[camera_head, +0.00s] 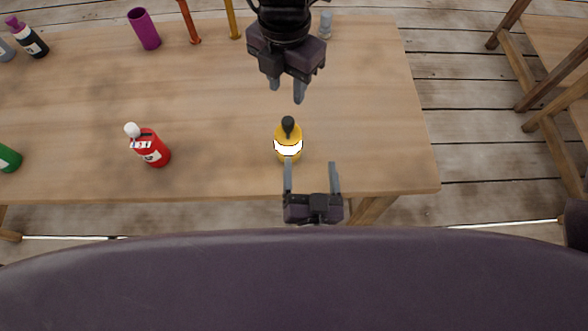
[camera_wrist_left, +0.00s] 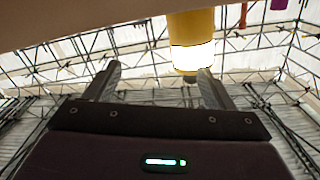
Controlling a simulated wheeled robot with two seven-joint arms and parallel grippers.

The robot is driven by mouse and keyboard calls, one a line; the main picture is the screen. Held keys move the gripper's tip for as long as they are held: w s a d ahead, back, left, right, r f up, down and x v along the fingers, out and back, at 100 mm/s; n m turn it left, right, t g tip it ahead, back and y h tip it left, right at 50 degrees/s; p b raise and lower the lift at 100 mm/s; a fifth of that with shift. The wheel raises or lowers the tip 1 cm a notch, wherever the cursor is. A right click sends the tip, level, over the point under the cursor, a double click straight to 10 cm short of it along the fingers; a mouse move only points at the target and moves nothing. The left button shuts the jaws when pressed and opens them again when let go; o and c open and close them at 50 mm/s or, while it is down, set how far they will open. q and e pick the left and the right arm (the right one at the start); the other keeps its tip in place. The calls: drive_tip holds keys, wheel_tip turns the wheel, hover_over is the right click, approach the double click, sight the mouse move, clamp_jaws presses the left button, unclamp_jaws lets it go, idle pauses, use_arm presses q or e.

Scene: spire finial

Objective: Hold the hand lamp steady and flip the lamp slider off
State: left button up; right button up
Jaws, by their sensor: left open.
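The hand lamp (camera_head: 288,132) stands upright near the table's front edge, yellow with a bright white band and a dark top. In the left wrist view the lamp (camera_wrist_left: 190,22) appears upside down beyond the fingers, its band glowing white. My left gripper (camera_head: 311,163) is open just in front of the lamp, at the table edge. Its left finger in the head view is close to the lamp; I cannot tell if they touch. In its wrist view this gripper (camera_wrist_left: 159,68) is empty. My right gripper (camera_head: 287,95) is open above the table, behind the lamp. The slider is too small to make out.
A red bottle (camera_head: 155,153) with a white cap stands to the left on the wooden table (camera_head: 220,120). A purple cup (camera_head: 145,29), a dark bottle (camera_head: 33,42) and orange and yellow posts are at the back. The table around the lamp is clear.

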sight(290, 152)
use_arm(q)
drive_tip(key=a+n+y, duration=0.1)
drive_tip(key=a+n, duration=0.2)
drive_tip(key=n, duration=0.1)
drive_tip(key=shift+w+a+f+y, duration=0.1)
drive_tip(key=shift+a+f+y, duration=0.05)
drive_tip(key=shift+y, duration=0.25)
drive_tip(key=shift+w+a, duration=0.15)
drive_tip(key=shift+w, duration=0.05)
drive_tip(key=w, duration=0.7)
drive_tip(key=shift+w+a, duration=0.15)
drive_tip(key=shift+a, duration=0.25)
drive_tip(key=shift+c, duration=0.4)
